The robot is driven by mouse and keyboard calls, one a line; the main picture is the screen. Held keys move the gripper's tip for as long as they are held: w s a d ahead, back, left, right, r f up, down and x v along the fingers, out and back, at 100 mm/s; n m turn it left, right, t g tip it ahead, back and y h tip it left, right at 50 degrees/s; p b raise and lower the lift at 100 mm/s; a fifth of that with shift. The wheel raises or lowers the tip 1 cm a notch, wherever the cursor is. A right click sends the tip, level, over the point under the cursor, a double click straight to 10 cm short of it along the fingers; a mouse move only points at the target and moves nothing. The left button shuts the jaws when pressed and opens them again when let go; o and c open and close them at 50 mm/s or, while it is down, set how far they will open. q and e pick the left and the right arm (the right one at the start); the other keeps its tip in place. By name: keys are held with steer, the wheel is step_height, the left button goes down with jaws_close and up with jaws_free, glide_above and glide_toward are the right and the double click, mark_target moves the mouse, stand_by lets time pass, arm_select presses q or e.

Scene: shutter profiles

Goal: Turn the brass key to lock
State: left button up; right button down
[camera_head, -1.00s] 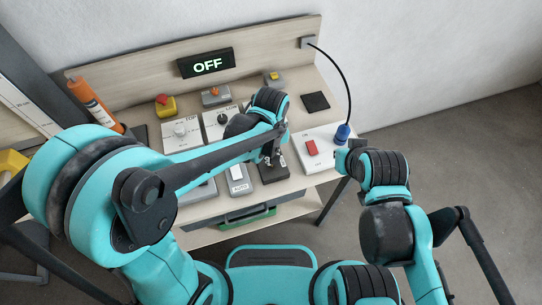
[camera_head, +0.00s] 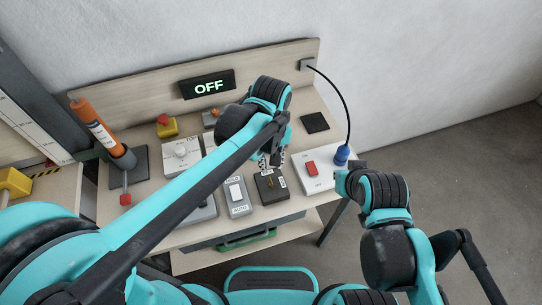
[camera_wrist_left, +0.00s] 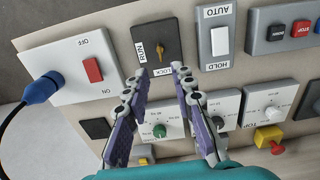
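The brass key (camera_wrist_left: 160,44) sits in a dark switch box (camera_head: 268,196) with RUN and LOCK labels. In the left wrist view it looks long and thin and runs roughly up and down the picture; which label it is set to is not clear. My left gripper (camera_wrist_left: 161,74) is open, its two fingers apart with nothing between them. It is over the LOCK side of the box, just short of the key in the picture. In the head view the left gripper (camera_head: 273,160) hangs at the back of the box.
An AUTO/HOLD rocker box (camera_head: 237,197) stands beside the key box. On the other side is a white box with a red switch (camera_head: 311,169) and a blue plug (camera_head: 341,156). Knob boxes lie behind. The display (camera_head: 207,85) reads OFF.

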arm_select(q)
steer(key=shift+r, duration=1.45)
steer(key=s+a+f+m+t+b, duration=0.1)
steer(key=s+a+m+t, duration=0.1)
steer(key=a, duration=0.7)
steer(key=s+a+f+m+t, duration=0.1)
steer(key=s+a+t, duration=0.2)
steer(key=a+t, duration=0.2)
steer(key=shift+s+a+f+m+b, duration=0.2)
steer(key=shift+a+m+b, duration=0.2)
steer(key=shift+a, duration=1.5)
